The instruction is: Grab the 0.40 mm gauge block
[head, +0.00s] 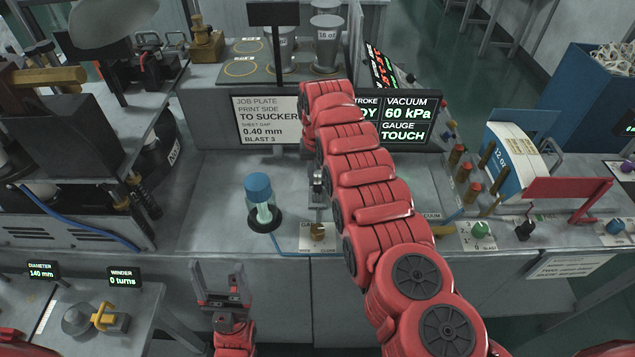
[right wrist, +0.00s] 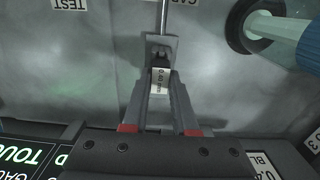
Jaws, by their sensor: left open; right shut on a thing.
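The 0.40 mm gauge block (right wrist: 161,76) shows in the right wrist view as a small pale piece with a printed 0.40 label. My right gripper (right wrist: 160,72) is shut on it, its two fingers on either side. The block is at a small metal holder (right wrist: 163,48) at the end of a rod; I cannot tell whether it is still seated there. In the head view my red right arm hides the block and most of that gripper. My left gripper (head: 222,290) is open and empty, low in front of the bench.
A blue-capped clear cylinder (head: 260,200) stands left of my right arm. A job plate (head: 265,119) reads sheet gap 0.40 mm; the display (head: 409,120) beside it reads GAUGE TOUCH. Knobs (head: 480,230) line the bench's right front. The grey bench top left of the cylinder is clear.

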